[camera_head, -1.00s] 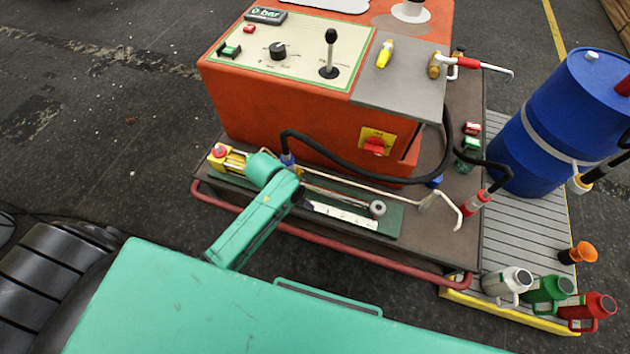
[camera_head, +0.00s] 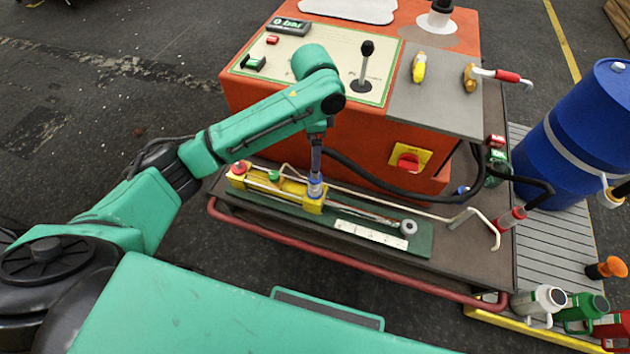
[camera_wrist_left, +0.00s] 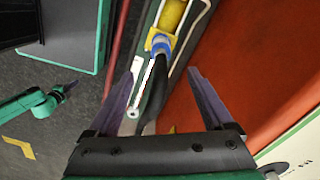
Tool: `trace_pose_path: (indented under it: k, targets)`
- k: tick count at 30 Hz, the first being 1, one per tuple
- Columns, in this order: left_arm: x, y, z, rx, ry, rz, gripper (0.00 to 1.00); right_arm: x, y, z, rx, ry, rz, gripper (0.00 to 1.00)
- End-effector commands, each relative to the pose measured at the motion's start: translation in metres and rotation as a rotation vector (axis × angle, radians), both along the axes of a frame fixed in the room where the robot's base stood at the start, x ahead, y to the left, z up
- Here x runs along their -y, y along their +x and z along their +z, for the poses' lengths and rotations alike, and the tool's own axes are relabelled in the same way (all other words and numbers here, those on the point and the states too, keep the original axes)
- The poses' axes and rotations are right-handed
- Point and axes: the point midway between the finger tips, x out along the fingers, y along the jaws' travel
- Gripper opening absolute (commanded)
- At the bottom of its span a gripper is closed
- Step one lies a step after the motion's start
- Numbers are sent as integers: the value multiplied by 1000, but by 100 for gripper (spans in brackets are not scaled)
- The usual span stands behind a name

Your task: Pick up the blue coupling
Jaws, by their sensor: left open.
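The blue coupling (camera_head: 316,187) sits at the end of the black hose, by the right end of the yellow cylinder (camera_head: 290,190). In the left wrist view the blue coupling (camera_wrist_left: 160,43) shows beside the cylinder's yellow end, with the dark hose running toward the camera. My left gripper (camera_head: 317,158) points down just above the coupling. In the wrist view its fingers (camera_wrist_left: 165,72) are open, spread to either side of the hose and empty; the coupling lies just beyond the tips. My right gripper (camera_wrist_left: 72,87) shows small and dark at the left of the wrist view.
The orange machine (camera_head: 280,120) with its control panel stands right behind the cylinder. A red rail (camera_head: 340,258) runs along the cart's front. A blue drum (camera_head: 580,140) and several jugs stand at the right. The floor at the left is clear.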

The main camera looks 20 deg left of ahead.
Motion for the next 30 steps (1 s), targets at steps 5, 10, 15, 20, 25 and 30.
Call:
trace_pose_path:
  k: [5, 10, 15, 20, 25, 30]
  targets:
    - [0, -1, -50, -4, -1, 1, 85, -5, 0, -12, 0, 7, 1, 0]
    - [1, -1, -81, 0, -2, 2, 85, -10, 0, -17, 1, 14, 0, 0]
    - [2, 1, -108, 0, -2, 1, 85, -10, 1, -24, 2, 14, 0, 0]
    - [2, 2, -134, 1, -3, 0, 85, -5, 13, -26, 10, 6, -2, 0]
    - [2, 2, -136, 3, -3, 0, 85, -6, 13, -24, 7, 6, -4, 0]
    - [2, 2, -135, 3, -3, 0, 43, -6, 13, -24, 7, 7, -4, 0]
